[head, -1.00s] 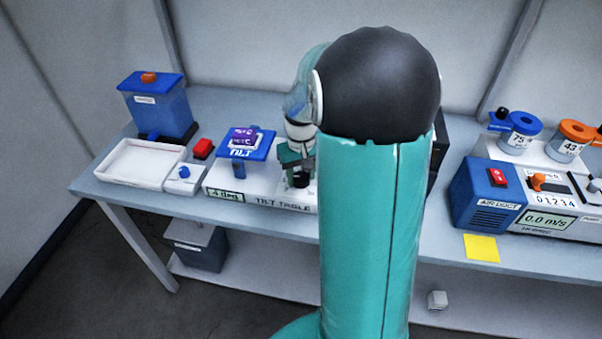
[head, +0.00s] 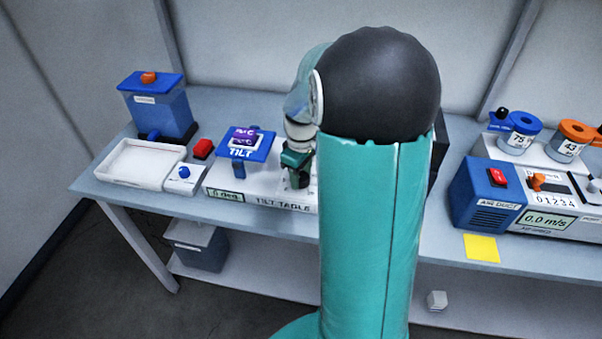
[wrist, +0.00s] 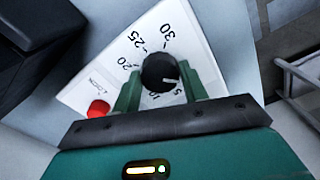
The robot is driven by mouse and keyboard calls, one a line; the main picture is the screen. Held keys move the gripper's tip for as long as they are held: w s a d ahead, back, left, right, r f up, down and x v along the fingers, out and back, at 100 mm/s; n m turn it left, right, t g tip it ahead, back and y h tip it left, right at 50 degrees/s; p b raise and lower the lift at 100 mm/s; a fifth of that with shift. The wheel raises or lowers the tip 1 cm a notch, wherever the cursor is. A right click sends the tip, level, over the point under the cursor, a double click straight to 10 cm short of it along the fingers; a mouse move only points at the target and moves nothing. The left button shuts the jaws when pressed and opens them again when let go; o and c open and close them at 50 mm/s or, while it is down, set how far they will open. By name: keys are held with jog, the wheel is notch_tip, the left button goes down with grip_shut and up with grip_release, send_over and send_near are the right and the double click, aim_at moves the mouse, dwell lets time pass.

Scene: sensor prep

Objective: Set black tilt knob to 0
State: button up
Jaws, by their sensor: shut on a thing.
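The black tilt knob (wrist: 158,70) sits on a white panel with a number dial in the wrist view. Its white pointer mark faces lower right, past the 5, where a finger hides the scale. My gripper (wrist: 160,78) is shut on the knob, one green finger on each side. In the head view my gripper (head: 297,177) is down at the right part of the tilt table base (head: 262,198), and the knob is hidden there. The small display (head: 226,195) appears to read 0 deg. The blue TILT platform (head: 258,152) looks about level and bears a purple block (head: 243,135).
A red button (wrist: 98,109) is beside the dial. Left of the tilt table are a small box with a blue knob (head: 184,173), a red block (head: 202,148), a white tray (head: 110,177) and a blue-lidded container (head: 173,105). The air duct unit (head: 485,195) stands at right.

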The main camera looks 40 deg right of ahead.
aim_at(301, 176)
dwell(0.3)
jog(key=o, duration=1)
notch_tip(301, 176, up, 14)
jog(key=shift+f, duration=0.1)
dwell(0.3)
